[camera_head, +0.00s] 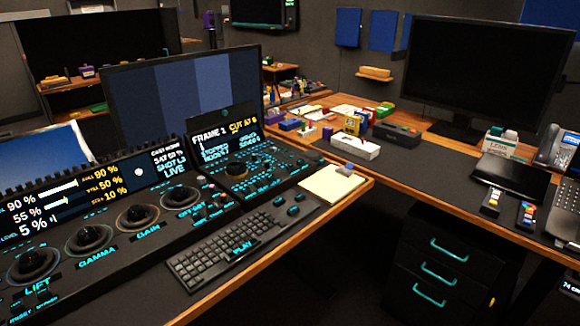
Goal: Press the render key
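The trackball panel (121,226) fills the left of the head view. It carries a row of trackballs, labelled Lift, Gamma, Gain and Offset from left to right. Small keys with cyan legends sit at its lower left (38,299), to the right of the Offset ball (208,209) and around a jog wheel (237,170) farther back. I cannot read which key is the render key. A dark keyboard (243,245) with a cyan Play legend lies in front of the panel. Neither of my grippers shows.
A notepad (335,183) lies at the right corner of the wooden desk edge. Two monitors (180,95) (487,65) stand behind. A side desk on the right holds boxes, a phone (556,147) and remotes. A drawer cabinet (440,265) stands below it.

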